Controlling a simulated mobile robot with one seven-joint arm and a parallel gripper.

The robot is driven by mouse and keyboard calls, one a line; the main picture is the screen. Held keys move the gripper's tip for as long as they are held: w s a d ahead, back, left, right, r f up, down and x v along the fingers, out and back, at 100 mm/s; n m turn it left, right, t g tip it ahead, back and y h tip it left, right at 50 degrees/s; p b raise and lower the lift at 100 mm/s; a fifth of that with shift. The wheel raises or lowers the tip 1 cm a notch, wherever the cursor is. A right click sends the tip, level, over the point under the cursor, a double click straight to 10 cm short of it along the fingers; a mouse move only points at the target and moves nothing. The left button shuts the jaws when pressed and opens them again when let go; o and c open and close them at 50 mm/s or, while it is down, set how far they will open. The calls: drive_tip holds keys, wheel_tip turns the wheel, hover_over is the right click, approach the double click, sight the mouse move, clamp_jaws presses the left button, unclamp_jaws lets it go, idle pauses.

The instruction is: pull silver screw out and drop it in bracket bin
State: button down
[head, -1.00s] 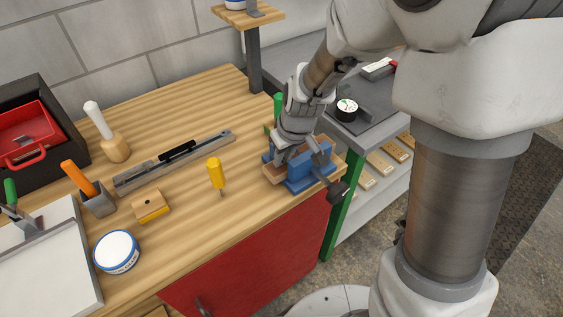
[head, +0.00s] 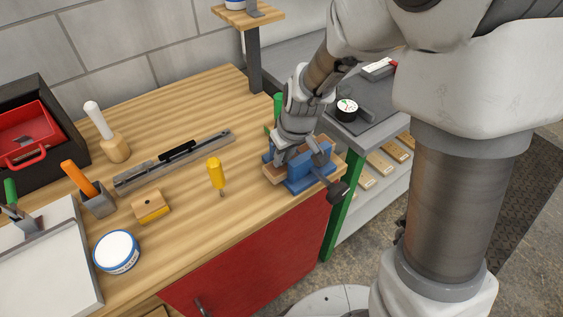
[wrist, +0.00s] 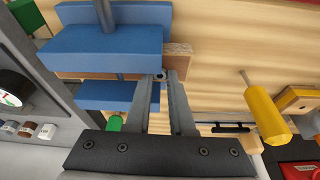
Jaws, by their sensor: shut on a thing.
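My gripper (head: 280,158) is at the blue vise (head: 312,172) on the bench's right corner. The vise also shows in the wrist view (wrist: 105,45), its jaws around a wooden block (wrist: 178,60). In the wrist view my gripper (wrist: 161,77) has its fingertips closed on the small silver screw (wrist: 159,74) beside the block. Only the screw's end shows between the fingertips; I cannot tell how deep it sits in the wood. I cannot make out which container is the bracket bin.
A long metal rule (head: 175,163), a yellow-and-wood block (head: 151,206), a round white tub (head: 116,252) and a black toolbox (head: 58,103) lie further left. A grey side table (head: 375,115) is at the right.

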sight(283, 163)
drive_tip(key=shift+r, duration=0.1)
drive_tip(key=shift+r+p, duration=0.75)
drive_tip(key=shift+r, duration=0.15)
drive_tip(key=shift+r, duration=0.2)
drive_tip(key=shift+r+p, duration=1.65)
drive_tip(key=shift+r, duration=0.55)
drive_tip(key=shift+s+f, duration=0.1)
drive_tip(key=shift+s, duration=0.05)
